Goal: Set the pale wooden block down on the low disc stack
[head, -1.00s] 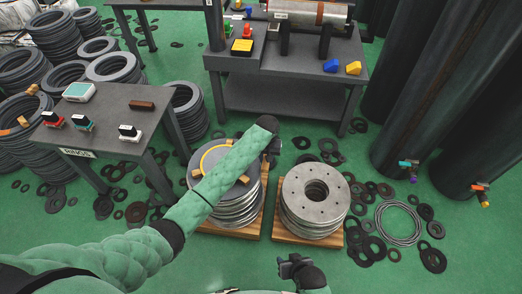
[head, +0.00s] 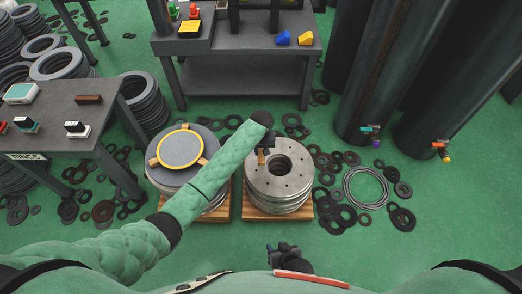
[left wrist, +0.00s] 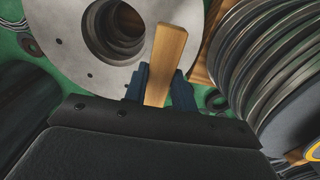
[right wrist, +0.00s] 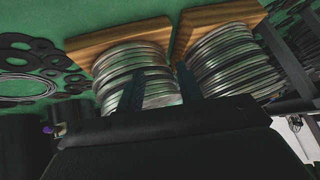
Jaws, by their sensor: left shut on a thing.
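The pale wooden block (head: 261,157) is gripped in my left gripper (head: 266,143). In the left wrist view the block (left wrist: 166,55) sticks up between the two dark fingers (left wrist: 160,90). The low disc stack (head: 292,184) is the right-hand pile of grey steel discs with a centre hole. The block is above the left part of its top, beside the hole; I cannot tell how large the gap is. In the left wrist view the stack's top disc (left wrist: 70,40) lies behind the block. My right gripper (head: 285,257) is empty and open, in front of the stacks; its fingers (right wrist: 160,90) are apart.
The left disc stack (head: 180,150) carries a grey plate with a yellow ring and small wooden pieces. Both stacks stand on wooden pallets. Loose black rings (head: 345,215) and a cable coil (head: 366,188) lie to the right. Dark tables (head: 240,80) and large dark cylinders (head: 370,70) stand behind.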

